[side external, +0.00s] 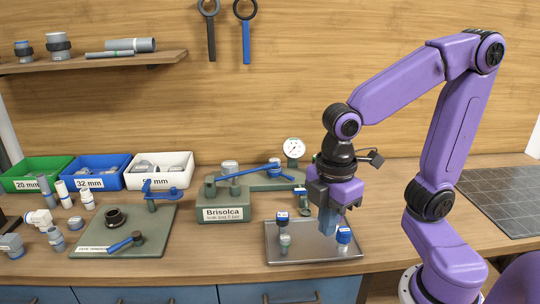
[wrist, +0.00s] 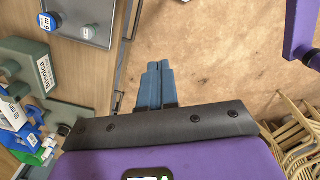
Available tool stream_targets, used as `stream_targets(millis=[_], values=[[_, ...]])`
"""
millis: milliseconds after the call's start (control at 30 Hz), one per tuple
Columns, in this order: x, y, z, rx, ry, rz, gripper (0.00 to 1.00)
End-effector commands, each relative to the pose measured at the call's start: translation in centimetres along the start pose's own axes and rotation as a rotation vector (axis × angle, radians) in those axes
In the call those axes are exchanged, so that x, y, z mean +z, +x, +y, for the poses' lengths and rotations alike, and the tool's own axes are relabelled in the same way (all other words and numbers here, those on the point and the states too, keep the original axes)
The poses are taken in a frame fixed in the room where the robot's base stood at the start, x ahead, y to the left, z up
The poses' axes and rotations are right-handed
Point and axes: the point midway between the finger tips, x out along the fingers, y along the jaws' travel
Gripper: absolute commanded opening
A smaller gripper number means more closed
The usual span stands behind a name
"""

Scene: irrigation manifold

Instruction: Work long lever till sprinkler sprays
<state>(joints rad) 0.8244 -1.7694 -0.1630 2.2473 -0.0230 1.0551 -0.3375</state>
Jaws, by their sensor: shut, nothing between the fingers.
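The manifold block labelled Brisolca (side external: 226,214) stands on the bench left of my gripper; its label also shows in the wrist view (wrist: 44,76). A long blue lever (side external: 248,172) lies across its top, slanting up to the right toward a green base behind. No water spray shows. Which part is the sprinkler I cannot tell; small blue-capped fittings (side external: 343,236) stand on the metal tray. My gripper (side external: 327,232) points down over the tray, right of the manifold and apart from the lever. Its blue fingers are together and empty in the wrist view (wrist: 153,75).
The metal tray (side external: 300,257) lies under my gripper. A round gauge (side external: 293,148) stands behind. A green plate (side external: 160,245) with shorter blue levers (side external: 122,245) is at left. Green (side external: 30,181), blue and white bins line the back.

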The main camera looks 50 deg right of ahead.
Motion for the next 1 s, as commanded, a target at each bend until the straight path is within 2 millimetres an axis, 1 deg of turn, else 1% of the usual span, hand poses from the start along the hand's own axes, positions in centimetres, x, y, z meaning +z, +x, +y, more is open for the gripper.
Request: stream_targets(millis=[33, 167, 200, 267, 300, 467, 633, 767, 800, 867, 1000], values=[[-1.0, -0.6, 1.5, 0.003, -0.033, -0.008, 0.00], [-2.8, -2.2, 5.1, 0.005, -0.141, -0.031, 0.00], [-3.2, -2.6, 6.2, 0.003, -0.173, -0.039, 0.00], [-3.8, -3.3, 8.0, 0.002, -0.222, -0.050, 0.00], [-4.0, -3.7, 9.2, 0.000, -0.254, -0.058, 0.00], [-4.8, -5.2, 14.0, -0.014, -0.383, -0.086, 0.00], [-4.6, -6.5, 19.2, -0.038, -0.516, -0.113, 0.00], [-3.9, -7.4, 23.0, -0.065, -0.615, -0.129, 0.00], [-3.5, -7.6, 24.1, -0.073, -0.644, -0.133, 0.00], [-2.9, -7.9, 25.7, -0.088, -0.689, -0.138, 0.00], [-0.9, -8.6, 29.3, -0.124, -0.790, -0.143, 0.00]])
